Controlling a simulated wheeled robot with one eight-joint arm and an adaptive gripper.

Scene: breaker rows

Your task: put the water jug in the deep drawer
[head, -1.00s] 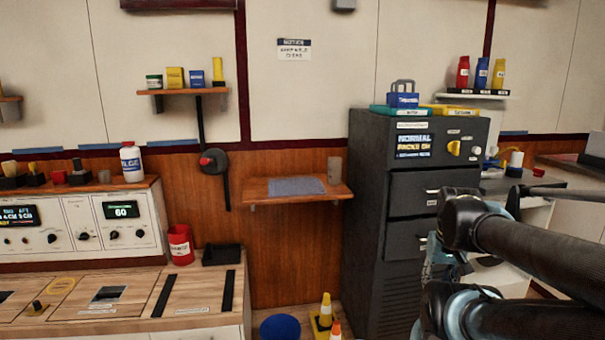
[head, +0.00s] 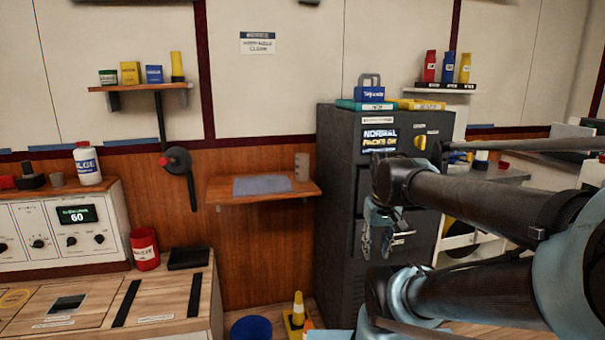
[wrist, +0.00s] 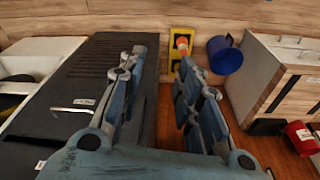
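A greyish, jug-like vessel (head: 301,167) stands upright on the small wooden wall shelf; I cannot tell for sure that it is the water jug. The dark cabinet (head: 338,170) has several stacked drawers, which look shut, and a louvred lower part. A drawer handle (wrist: 72,109) shows in the wrist view, but which drawer is the deep one is unclear. My gripper (head: 376,240) is in front of the cabinet, away from the shelf. In the wrist view my gripper (wrist: 158,75) points down with its fingers apart and nothing between them.
A blue container with a handle (wrist: 225,56) stands on the floor beside a yellow-based cone (wrist: 181,45). A red container (head: 145,248) and a black tray (head: 188,258) sit on the left counter. A blue toolbox (head: 371,91) is on the cabinet top. A grey mat (head: 262,185) lies on the wall shelf.

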